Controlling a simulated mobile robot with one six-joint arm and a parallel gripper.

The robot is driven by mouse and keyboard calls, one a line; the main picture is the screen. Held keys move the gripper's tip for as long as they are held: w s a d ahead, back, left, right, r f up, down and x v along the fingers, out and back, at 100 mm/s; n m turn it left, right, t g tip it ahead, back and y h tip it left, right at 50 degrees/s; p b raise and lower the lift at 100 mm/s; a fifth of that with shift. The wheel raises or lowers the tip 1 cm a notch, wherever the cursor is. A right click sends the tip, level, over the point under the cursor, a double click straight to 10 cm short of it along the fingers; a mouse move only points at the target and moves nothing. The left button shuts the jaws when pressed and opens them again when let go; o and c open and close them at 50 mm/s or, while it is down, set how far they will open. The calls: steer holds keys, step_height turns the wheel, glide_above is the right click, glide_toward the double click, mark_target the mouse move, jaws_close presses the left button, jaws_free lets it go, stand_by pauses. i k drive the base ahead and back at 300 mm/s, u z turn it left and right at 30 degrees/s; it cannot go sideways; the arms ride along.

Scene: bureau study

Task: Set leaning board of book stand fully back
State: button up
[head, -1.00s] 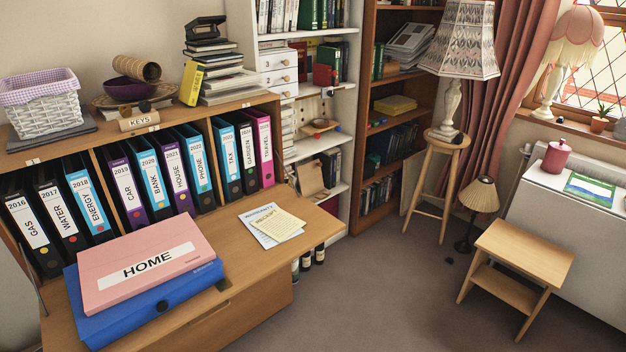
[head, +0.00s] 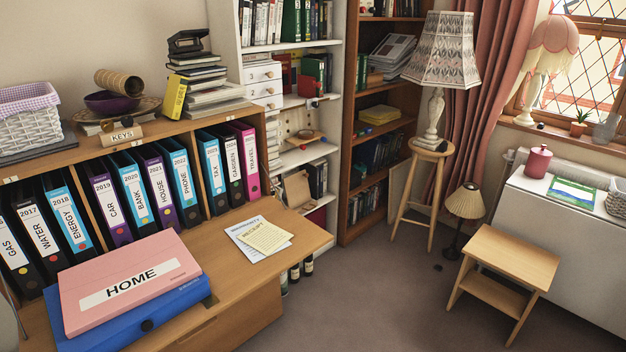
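I cannot clearly make out a book stand. A tan, tilted board-like piece (head: 298,190) stands on a lower shelf of the white bookcase (head: 338,95). It is small and partly cut off by the desk edge, so I cannot tell whether it is the stand's leaning board or how far back it leans. Above it, a shelf holds a reddish-brown flat item (head: 304,137), also too small to identify. My gripper is not in view.
The fold-down desk (head: 225,285) at left carries a pink HOME box file (head: 130,262), a blue folder (head: 165,318) and papers (head: 260,238). A tall stool (head: 418,190) with a lamp, a small floor lamp (head: 466,202) and a step stool (head: 512,260) stand right. Carpet between is open.

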mark_target(296, 189)
steer(key=z, duration=0.55)
steer(key=i, duration=2.95)
steer(key=u, duration=0.95)
